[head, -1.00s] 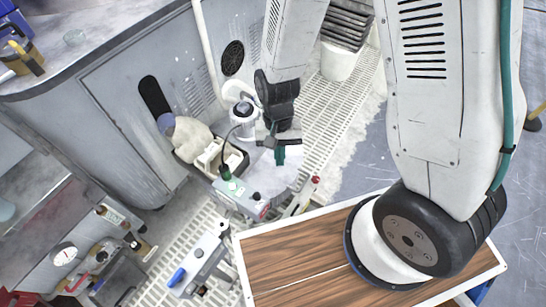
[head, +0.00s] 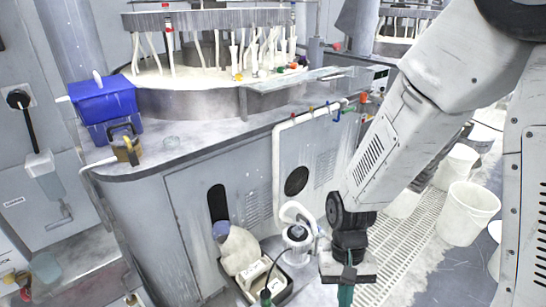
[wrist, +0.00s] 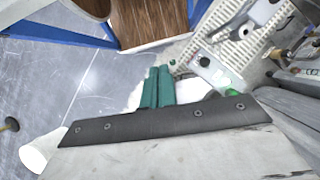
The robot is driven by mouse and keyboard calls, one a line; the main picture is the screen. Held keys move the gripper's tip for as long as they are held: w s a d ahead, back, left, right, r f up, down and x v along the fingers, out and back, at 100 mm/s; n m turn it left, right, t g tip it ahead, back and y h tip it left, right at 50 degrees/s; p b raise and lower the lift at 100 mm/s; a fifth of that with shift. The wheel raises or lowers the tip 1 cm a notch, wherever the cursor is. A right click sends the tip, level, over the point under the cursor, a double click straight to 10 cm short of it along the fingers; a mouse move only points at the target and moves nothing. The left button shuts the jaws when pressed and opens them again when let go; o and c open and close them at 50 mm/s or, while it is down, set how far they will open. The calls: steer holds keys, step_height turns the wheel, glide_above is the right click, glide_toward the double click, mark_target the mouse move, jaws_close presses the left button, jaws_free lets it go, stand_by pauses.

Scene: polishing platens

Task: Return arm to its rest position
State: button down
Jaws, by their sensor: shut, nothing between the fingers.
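My gripper (head: 346,294) hangs at the lower middle of the head view, below my dark wrist joint, with its green fingers pointing down. The two green fingers lie side by side in the wrist view (wrist: 158,88), shut with nothing held. My arm comes down to the gripper from the upper right in the head view. The gripper is in front of the grey cabinet, to the right of a tray (head: 285,294) with pale items in it. I cannot tell the gap between gripper and tray.
The polishing machine's round platen basin (head: 190,103) stands on the cabinet (head: 180,210), with a blue box (head: 104,104) at its left. White buckets (head: 468,212) stand at the right by the floor grating (head: 405,240). A wood-topped surface (wrist: 152,22) shows in the wrist view.

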steer(key=s+d+r+t, duration=0.2)
steer(key=d+r, duration=0.1)
steer(key=r, duration=0.5)
steer(key=s+d+r+t, duration=0.2)
steer(key=d+r, duration=0.2)
steer(key=r, duration=0.5)
steer(key=s+d+r+t, duration=0.2)
steer(key=s+d+r, duration=0.1)
steer(key=r, duration=0.6)
steer(key=shift+d, duration=0.5)
